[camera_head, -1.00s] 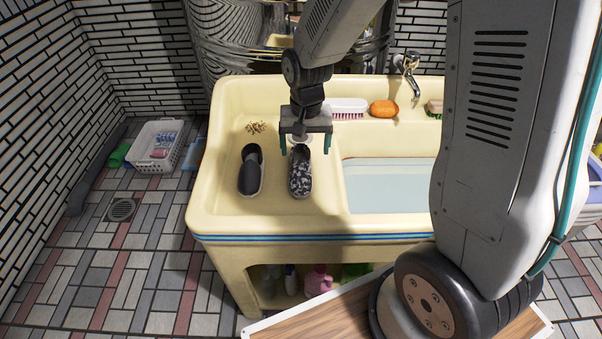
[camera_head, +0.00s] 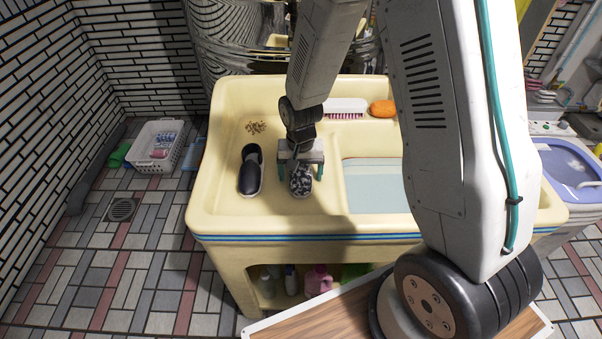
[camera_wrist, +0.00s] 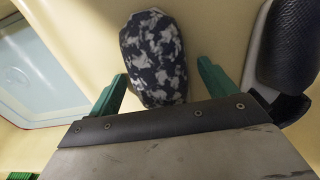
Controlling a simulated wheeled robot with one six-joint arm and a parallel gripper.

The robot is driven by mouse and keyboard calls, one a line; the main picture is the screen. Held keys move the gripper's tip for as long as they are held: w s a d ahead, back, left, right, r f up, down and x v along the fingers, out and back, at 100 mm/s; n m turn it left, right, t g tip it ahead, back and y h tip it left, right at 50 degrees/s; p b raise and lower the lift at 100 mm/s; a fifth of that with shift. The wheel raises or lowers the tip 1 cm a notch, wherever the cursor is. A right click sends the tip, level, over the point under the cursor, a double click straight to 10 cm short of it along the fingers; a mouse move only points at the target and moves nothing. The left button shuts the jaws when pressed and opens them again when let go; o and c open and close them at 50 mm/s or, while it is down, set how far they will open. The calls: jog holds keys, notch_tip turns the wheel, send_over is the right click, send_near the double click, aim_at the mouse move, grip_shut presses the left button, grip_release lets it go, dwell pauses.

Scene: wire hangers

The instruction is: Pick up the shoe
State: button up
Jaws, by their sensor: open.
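Two shoes rest on the left ledge of the cream sink (camera_head: 215,200). The right one is a dark shoe with a white pattern (camera_head: 301,184); in the wrist view its patterned end (camera_wrist: 154,55) lies between and beyond my fingertips. The left one is a plain dark shoe (camera_head: 251,172), and part of it shows at the right edge of the wrist view (camera_wrist: 288,45). My gripper (camera_head: 300,172) is open over the patterned shoe, with one green finger on each side. The patterned shoe's far part is hidden behind my gripper in the head view.
The water-filled basin (camera_head: 378,185) lies right of the patterned shoe. A white brush (camera_head: 346,107) and an orange object (camera_head: 383,109) lie on the back ledge. Brown bits (camera_head: 256,127) lie behind the plain shoe. A white basket (camera_head: 156,146) stands on the floor at left.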

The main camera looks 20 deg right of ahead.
jog(key=c, duration=1.4)
jog(key=shift+r, duration=0.1)
